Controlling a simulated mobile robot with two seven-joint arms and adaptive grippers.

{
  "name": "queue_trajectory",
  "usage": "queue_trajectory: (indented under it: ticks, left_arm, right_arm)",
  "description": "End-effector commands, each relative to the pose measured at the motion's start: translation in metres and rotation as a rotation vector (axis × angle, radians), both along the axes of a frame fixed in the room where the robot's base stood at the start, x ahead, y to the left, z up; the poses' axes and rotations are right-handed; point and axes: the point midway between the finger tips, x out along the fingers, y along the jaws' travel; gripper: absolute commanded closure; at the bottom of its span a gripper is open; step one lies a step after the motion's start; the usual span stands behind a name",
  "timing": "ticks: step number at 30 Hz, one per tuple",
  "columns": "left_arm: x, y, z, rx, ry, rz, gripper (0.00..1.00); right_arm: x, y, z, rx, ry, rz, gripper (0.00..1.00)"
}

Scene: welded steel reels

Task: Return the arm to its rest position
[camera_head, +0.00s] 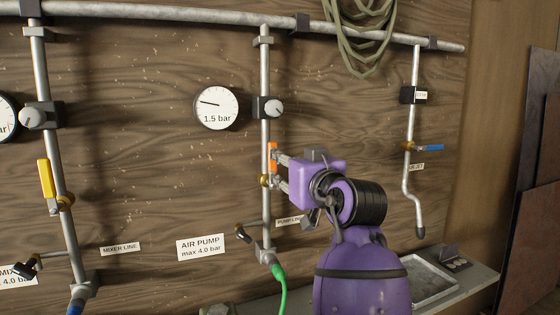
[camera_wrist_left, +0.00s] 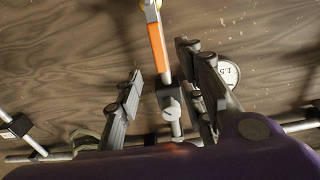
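The air pump line's valve has an orange lever (camera_head: 273,157) standing upright along the middle vertical pipe, above a brass body (camera_head: 265,181). My purple left gripper (camera_head: 277,170) is close to this lever, just to its right in the head view. In the left wrist view, the two grey fingers of my left gripper (camera_wrist_left: 161,66) are apart, with a gap between them. The orange lever (camera_wrist_left: 158,47) shows in that gap, and neither finger is seen clamped on it. Whether a finger touches it I cannot tell. My right gripper is in neither view.
A gauge (camera_head: 216,108) marked 1.5 bar and a grey knob (camera_head: 274,108) are above my gripper. A yellow lever (camera_head: 46,179) is on the left pipe, a blue lever (camera_head: 430,147) on the right one. A hose coil (camera_head: 358,45) hangs above. A shelf tray (camera_head: 455,292) is lower right.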

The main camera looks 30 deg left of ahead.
Motion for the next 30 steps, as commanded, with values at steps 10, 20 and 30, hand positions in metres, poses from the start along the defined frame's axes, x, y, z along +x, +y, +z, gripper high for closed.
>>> queue_trajectory:
  ticks: [10, 20, 30]
  left_arm:
    - [-0.01, -0.012, 0.0, 0.0, 0.0, 0.001, 0.64]
    - [-0.01, -0.011, 0.0, 0.001, 0.001, 0.001, 0.64]
    - [0.027, -0.064, 0.029, 0.105, -0.108, -0.25, 0.64]
  right_arm:
    - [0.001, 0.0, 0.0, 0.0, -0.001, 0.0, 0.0]
    - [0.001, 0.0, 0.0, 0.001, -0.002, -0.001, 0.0]
    - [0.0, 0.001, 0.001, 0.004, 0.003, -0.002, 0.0]
